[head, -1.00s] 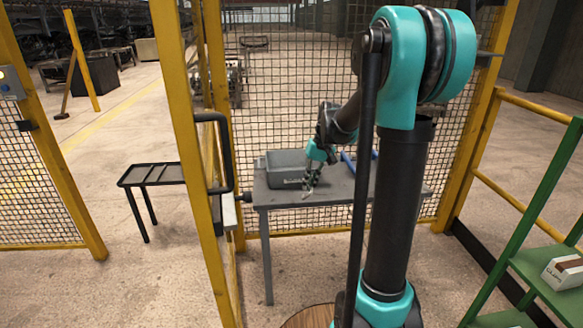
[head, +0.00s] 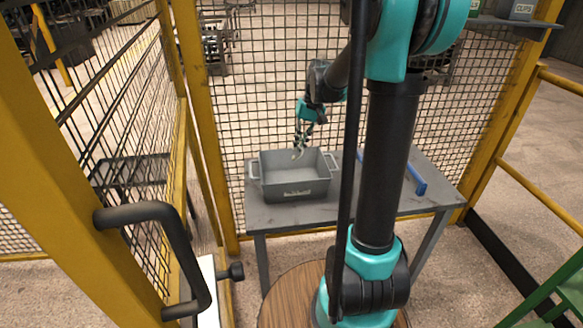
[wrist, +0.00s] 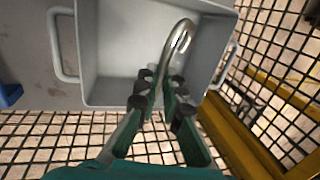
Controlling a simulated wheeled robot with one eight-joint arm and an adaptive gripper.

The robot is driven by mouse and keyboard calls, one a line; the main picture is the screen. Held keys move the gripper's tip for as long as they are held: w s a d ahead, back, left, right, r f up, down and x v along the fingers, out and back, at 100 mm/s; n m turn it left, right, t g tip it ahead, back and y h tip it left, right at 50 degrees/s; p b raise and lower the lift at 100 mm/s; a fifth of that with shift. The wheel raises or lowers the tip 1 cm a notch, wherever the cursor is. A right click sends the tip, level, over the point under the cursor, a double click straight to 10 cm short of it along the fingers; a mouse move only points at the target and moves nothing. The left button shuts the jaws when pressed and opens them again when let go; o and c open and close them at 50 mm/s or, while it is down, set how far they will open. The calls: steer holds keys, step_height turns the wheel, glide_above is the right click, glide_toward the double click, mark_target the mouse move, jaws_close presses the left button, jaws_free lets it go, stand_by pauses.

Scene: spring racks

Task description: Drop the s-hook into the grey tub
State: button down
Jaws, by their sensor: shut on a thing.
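The grey tub (head: 296,188) stands on the grey table in the head view, with a handle on each side. The wrist view looks down into the open tub (wrist: 118,92), whose visible floor is bare. My gripper (head: 303,138) is above the tub's back part in the head view. In the wrist view my gripper (wrist: 158,92) is shut on the s-hook (wrist: 178,42), a shiny curved metal piece. The hook's curved end lies over the tub's inside in that view. In the head view the s-hook (head: 298,153) is a small pale shape just under the fingers.
The grey table (head: 335,205) has a blue object (head: 415,180) at its right. Yellow-framed mesh fencing (head: 265,100) stands close behind the table. A yellow gate with a black handle (head: 165,240) is at the left, and a green rack (head: 560,290) at the lower right.

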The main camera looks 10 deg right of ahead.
steer(key=shift+w+f, duration=0.2)
steer(key=shift+w, duration=0.2)
steer(key=shift+f, duration=2.8)
steer(key=c, duration=1.6)
jaws_free()
steer(key=v, duration=1.2)
